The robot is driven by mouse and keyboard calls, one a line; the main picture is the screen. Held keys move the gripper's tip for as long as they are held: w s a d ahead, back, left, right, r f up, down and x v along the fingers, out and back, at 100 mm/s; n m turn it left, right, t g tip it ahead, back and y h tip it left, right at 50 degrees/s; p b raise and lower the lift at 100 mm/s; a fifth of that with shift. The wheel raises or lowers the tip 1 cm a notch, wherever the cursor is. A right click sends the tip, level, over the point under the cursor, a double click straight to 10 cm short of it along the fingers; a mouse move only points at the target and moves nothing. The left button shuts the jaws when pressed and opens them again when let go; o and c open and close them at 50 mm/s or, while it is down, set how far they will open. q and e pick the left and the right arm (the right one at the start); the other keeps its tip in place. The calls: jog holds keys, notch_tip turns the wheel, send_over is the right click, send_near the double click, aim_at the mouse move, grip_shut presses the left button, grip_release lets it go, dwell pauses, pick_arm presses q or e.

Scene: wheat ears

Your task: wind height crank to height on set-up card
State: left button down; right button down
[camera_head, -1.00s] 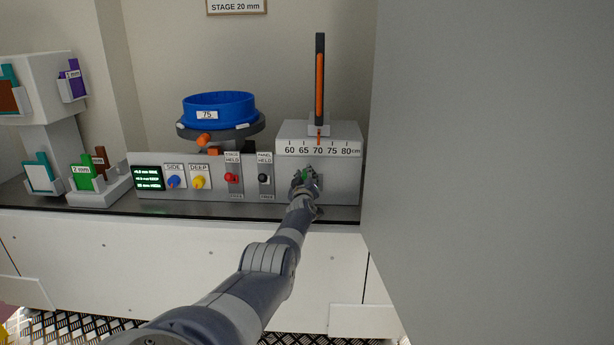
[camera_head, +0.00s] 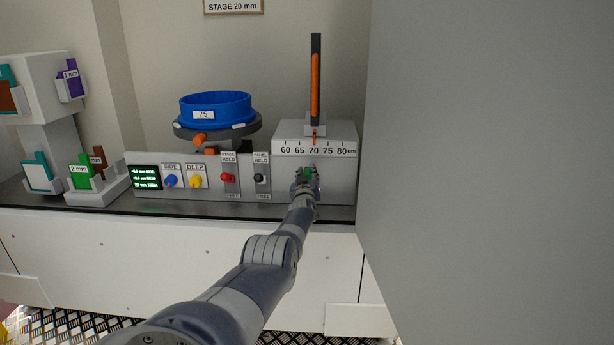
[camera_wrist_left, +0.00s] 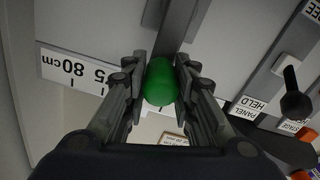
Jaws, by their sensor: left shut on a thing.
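The crank's green knob (camera_head: 310,172) is on the front of a grey box with a height scale (camera_head: 314,150) marked 60 to 80 cm. The orange pointer (camera_head: 314,137) stands at about 70. My left gripper (camera_head: 305,182) is shut on the green knob, which shows between its fingers in the left wrist view (camera_wrist_left: 160,82). A grey crank arm (camera_wrist_left: 178,25) shows behind the knob there. A framed card (camera_head: 233,6) on the wall reads STAGE 20 mm; its upper part is cut off. My right gripper is out of view.
Left of the crank are a black knob (camera_head: 261,179), a red knob (camera_head: 227,177), yellow and blue knobs and a small green-lit display (camera_head: 146,177). A blue ring (camera_head: 216,108) marked 75 sits above. A large grey panel (camera_head: 480,180) fills the right side.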

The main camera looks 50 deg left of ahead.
pick_arm(q)
jog(key=shift+w+d+r, duration=0.1)
jog(key=shift+r, duration=0.1)
jog(key=c, duration=1.4)
grip_release()
jog(key=shift+o, duration=0.5)
jog(key=shift+w+d+f, duration=0.1)
jog(key=shift+w+f, duration=0.05)
jog(key=shift+w, duration=0.05)
jog(key=shift+s, duration=0.1)
jog(key=shift+r, duration=4.95)
